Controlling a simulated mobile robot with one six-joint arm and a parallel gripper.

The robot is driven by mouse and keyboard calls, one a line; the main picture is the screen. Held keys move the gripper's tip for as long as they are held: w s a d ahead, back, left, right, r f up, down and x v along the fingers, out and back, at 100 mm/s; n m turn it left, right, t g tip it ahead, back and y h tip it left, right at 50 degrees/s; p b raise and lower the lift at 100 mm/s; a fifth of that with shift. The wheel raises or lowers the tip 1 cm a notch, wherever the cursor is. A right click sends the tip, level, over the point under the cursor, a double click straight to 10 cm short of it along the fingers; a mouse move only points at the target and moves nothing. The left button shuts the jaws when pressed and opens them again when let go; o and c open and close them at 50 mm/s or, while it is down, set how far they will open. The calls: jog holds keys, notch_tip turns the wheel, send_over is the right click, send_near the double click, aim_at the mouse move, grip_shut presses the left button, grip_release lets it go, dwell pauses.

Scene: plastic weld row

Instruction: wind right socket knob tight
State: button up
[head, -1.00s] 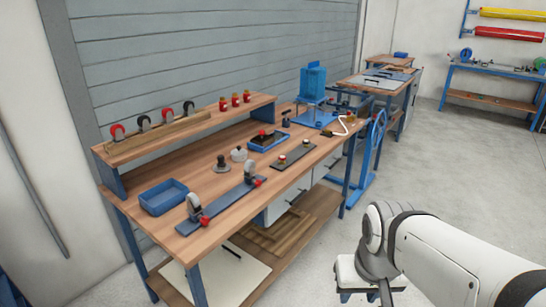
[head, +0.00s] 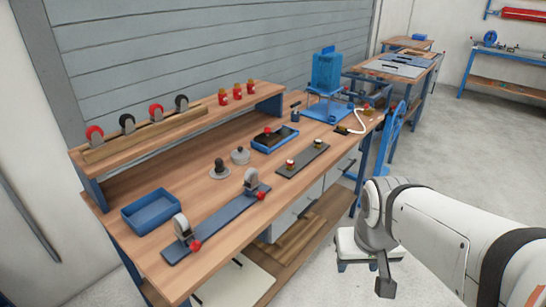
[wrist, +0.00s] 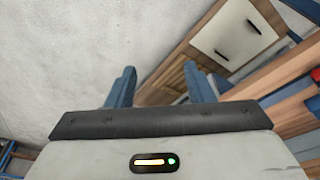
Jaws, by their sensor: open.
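A long blue-grey rail (head: 218,222) lies along the front of the wooden bench. It carries two upright grey fittings, each with a red knob low at its side. The right fitting (head: 251,180) has the right red knob (head: 262,195); the left fitting (head: 181,228) has the left red knob (head: 195,246). How tight either knob is cannot be told. My gripper (wrist: 163,80) shows two blue fingers spread apart with nothing between them. It is off the bench, away from the rail, over the floor side.
A blue tray (head: 150,212) stands left of the rail. A dark plate (head: 303,158) with two small knobs lies to its right. Round grey pieces (head: 219,170) stand behind. A shelf (head: 190,125) holds rollers and red bottles.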

jog(key=w+f+n+t+p, duration=0.1)
jog(key=w+n+t+p, duration=0.15)
jog(key=w, duration=0.95)
jog(key=n+t+y+p, duration=0.3)
jog(key=n+t+y, duration=0.2)
jog(key=n+y, duration=0.55)
send_near(263, 196)
jog(key=a, duration=0.1)
jog(key=shift+h, duration=0.35)
jog(key=p+x, duration=0.1)
jog(key=x, duration=0.7)
jog(key=shift+w, duration=0.1)
jog(key=shift+d, duration=0.1)
jog(key=shift+c, duration=0.6)
